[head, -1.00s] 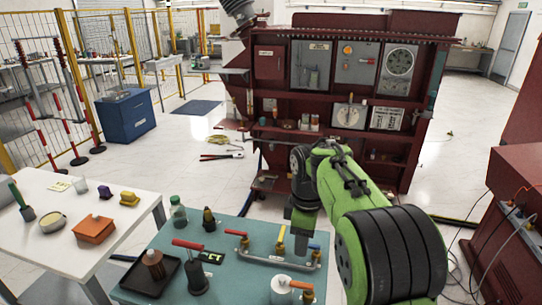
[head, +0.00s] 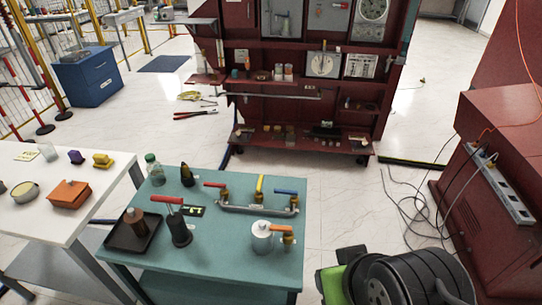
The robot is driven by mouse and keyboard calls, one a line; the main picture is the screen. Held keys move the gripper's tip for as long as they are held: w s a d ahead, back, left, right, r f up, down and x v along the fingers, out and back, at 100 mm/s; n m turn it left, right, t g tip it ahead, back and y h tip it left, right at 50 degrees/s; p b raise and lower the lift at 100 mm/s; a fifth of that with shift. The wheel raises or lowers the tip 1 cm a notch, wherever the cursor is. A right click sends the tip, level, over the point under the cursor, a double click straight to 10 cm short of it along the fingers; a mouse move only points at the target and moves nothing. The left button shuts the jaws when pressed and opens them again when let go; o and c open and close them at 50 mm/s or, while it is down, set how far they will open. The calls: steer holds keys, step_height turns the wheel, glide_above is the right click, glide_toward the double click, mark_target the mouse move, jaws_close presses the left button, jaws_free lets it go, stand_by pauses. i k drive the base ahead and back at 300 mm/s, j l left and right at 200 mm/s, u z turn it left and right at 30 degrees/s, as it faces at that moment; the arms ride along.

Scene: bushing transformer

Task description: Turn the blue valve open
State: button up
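The blue valve handle (head: 286,191) sits at the right end of a metal pipe manifold (head: 245,209) on the teal table. The handle lies roughly along the line of the pipe. On the same manifold, a red handle (head: 214,185) at the left end also lies roughly along the pipe. A yellow handle (head: 260,184) in the middle points across it. My gripper is outside the head view. Only a green and black part of my arm shows at the bottom right, apart from the manifold.
A white table (head: 110,185) stands left. Cables (head: 410,205) lie on the floor at right.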

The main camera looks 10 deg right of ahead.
mark_target(294, 193)
steer(key=k+l+u, duration=0.1)
steer(key=l+u, duration=0.2)
steer(key=k+l+u, duration=0.1)
steer(key=l+u, duration=0.2)
steer(key=l, duration=0.2)
steer(key=k+l+u, duration=0.4)
steer(key=l+u, duration=0.2)
steer(key=i+l+u, duration=0.15)
steer(key=l+u, duration=0.65)
steer(key=l, duration=0.2)
steer(key=l+u, duration=0.45)
steer(key=i+l+u, duration=0.25)
steer(key=l, duration=0.15)
steer(key=l+u, duration=0.25)
steer(key=l, duration=0.1)
